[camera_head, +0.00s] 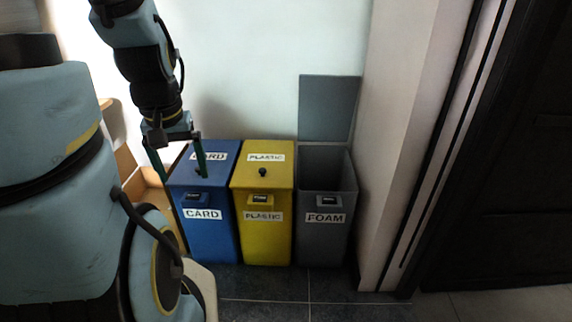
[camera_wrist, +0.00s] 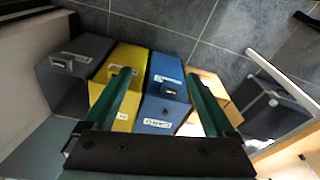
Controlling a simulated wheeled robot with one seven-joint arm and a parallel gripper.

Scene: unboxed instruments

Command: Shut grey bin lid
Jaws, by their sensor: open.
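The grey bin (camera_head: 322,240), labelled FOAM, stands at the right end of a row of bins in the head view. Its grey lid (camera_head: 328,108) is open, standing upright against the wall behind the bin's open top. My gripper (camera_head: 184,176) is open and empty, fingers pointing down at the blue bin, well left of the grey bin and its lid. I cannot tell whether the fingers touch the blue bin. In the wrist view, the grey bin (camera_wrist: 70,88) is at the left, apart from my open fingers (camera_wrist: 158,75). The lid is not clear there.
The blue CARD bin (camera_head: 208,235) and yellow PLASTIC bin (camera_head: 263,235) are closed, side by side left of the grey bin. The yellow lid has a dark knob (camera_head: 262,172). A wall corner (camera_head: 400,130) rises close right of the grey bin. Tiled floor (camera_head: 290,290) in front is clear.

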